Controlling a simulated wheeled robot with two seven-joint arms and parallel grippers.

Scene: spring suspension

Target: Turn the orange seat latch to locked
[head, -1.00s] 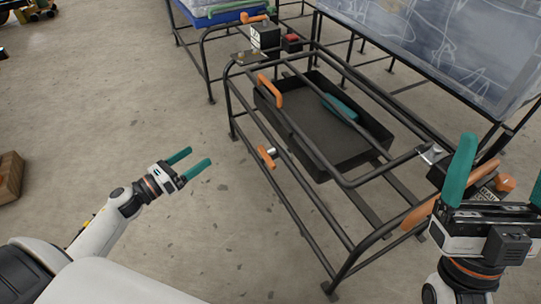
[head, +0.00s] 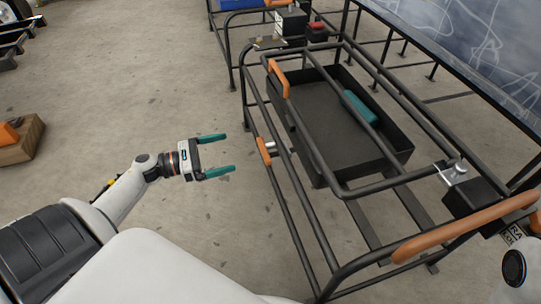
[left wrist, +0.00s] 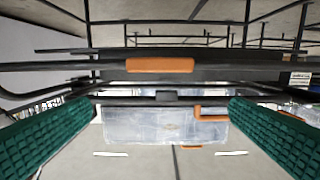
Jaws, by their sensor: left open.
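A short orange latch handle (head: 264,151) with a metal barrel sits on the near side rail of a black tubular frame (head: 300,235). It stands tilted near upright in the head view. An orange bar in the left wrist view (left wrist: 160,65), lying level on a dark rail, appears to be this latch. My left gripper (head: 232,153), with teal fingers, is open and empty, left of the latch and pointing at it with a gap between. In the left wrist view its fingers lie wide apart below the bar. My right gripper is out of view.
A black tray (head: 335,125) with a teal object (head: 361,108) sits inside the frame. Other orange handles are on the frame's upper left (head: 278,79) and right end (head: 465,226). A wooden block (head: 22,140) lies far left. The floor around my left gripper is clear.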

